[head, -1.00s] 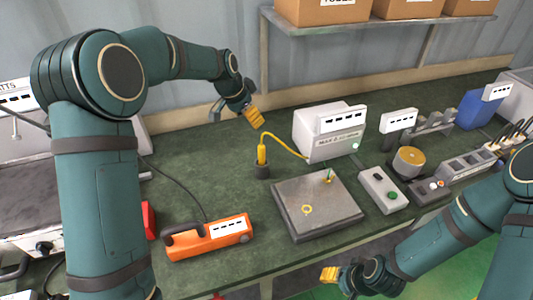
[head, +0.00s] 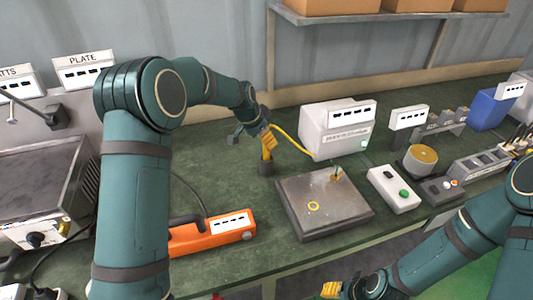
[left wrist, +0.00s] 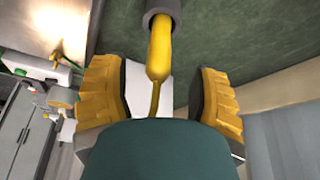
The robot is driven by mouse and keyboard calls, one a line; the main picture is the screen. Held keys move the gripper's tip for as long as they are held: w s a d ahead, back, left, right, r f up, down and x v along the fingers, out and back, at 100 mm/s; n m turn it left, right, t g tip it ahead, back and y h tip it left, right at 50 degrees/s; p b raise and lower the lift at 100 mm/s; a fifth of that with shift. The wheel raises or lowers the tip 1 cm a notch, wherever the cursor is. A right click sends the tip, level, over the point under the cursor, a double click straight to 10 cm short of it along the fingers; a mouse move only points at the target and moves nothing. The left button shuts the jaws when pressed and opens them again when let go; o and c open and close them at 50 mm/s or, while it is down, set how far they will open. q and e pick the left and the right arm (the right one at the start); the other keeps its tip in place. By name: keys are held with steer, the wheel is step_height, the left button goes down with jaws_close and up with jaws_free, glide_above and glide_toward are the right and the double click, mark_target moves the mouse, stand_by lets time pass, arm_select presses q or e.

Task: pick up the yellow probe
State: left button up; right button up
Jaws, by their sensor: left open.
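The yellow probe (head: 267,152) stands upright in a dark round holder (head: 266,169) on the green bench, with a yellow cable running right to a white box. My left gripper (head: 268,137) is at the top of the probe in the head view. In the left wrist view the probe (left wrist: 160,48) lies between the two yellow fingers (left wrist: 158,95), which are open with a gap on each side. The holder (left wrist: 162,10) shows at the top there. My right gripper (head: 331,289) is low at the bench's front edge; its finger gap is not clear.
A grey plate (head: 325,218) with a yellow ring mark lies right of the holder. The white box (head: 335,130) stands behind it. An orange device (head: 212,235) is at the front left. A button box (head: 394,190) is further right.

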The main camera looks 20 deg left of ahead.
mark_target(266, 156)
arm_select(q)
steer(key=shift+b+x, duration=0.35)
steer(key=shift+x, duration=2.3)
steer(key=shift+o, duration=0.2)
steer(key=shift+w+d, duration=0.15)
jaws_close()
